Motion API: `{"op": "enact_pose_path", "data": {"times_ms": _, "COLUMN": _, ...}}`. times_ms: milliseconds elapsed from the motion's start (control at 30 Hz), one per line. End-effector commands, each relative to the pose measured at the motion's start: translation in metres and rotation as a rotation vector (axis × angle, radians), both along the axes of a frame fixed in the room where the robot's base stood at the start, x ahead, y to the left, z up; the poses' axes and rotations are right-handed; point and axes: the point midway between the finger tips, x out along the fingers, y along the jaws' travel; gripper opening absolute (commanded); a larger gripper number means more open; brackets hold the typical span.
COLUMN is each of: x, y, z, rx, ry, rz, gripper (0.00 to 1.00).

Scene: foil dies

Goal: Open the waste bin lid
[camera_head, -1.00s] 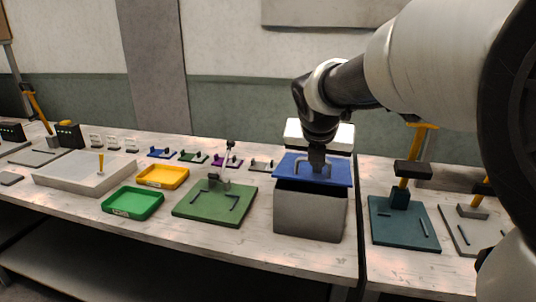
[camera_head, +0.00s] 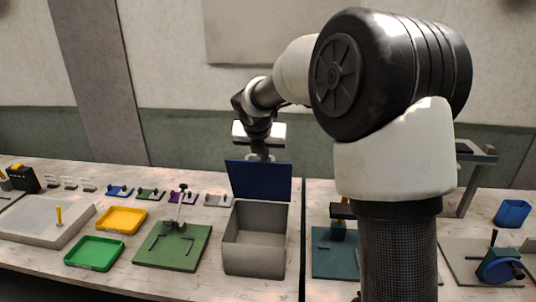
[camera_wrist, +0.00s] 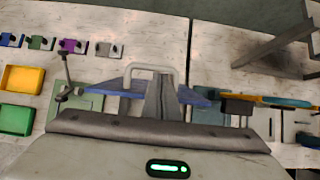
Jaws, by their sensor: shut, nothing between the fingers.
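The waste bin is a grey open-topped box (camera_head: 254,259) on the bench in the head view. Its blue lid (camera_head: 258,183) stands roughly upright at the bin's back edge, and the empty inside shows. In the wrist view the lid (camera_wrist: 195,97) shows nearly edge-on, with a pale loop handle (camera_wrist: 150,69). My shut fingers (camera_wrist: 165,92) are beside the handle with nothing held; I cannot tell whether they touch it or the lid.
A green board (camera_head: 172,247) with a small fixture stands left of the bin. Yellow (camera_head: 121,220) and green (camera_head: 94,252) trays lie further left. A teal board (camera_head: 333,262) is to the right, partly behind my arm.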

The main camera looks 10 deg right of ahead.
Motion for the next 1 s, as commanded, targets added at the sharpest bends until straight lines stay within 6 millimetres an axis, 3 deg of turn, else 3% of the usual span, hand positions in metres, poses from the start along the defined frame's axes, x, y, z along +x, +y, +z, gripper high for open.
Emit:
{"op": "enact_pose_path", "data": {"times_ms": 100, "x": 0.02, "y": -0.007, "z": 0.007, "rx": 0.043, "ry": 0.103, "rz": -0.008, "gripper": 0.0}}
{"op": "enact_pose_path", "data": {"times_ms": 400, "x": 0.051, "y": -0.016, "z": 0.005, "rx": 0.053, "ry": 0.148, "rz": -0.004, "gripper": 0.0}}
{"op": "enact_pose_path", "data": {"times_ms": 1000, "x": 0.086, "y": -0.027, "z": 0.0, "rx": 0.108, "ry": 0.322, "rz": -0.002, "gripper": 0.0}}
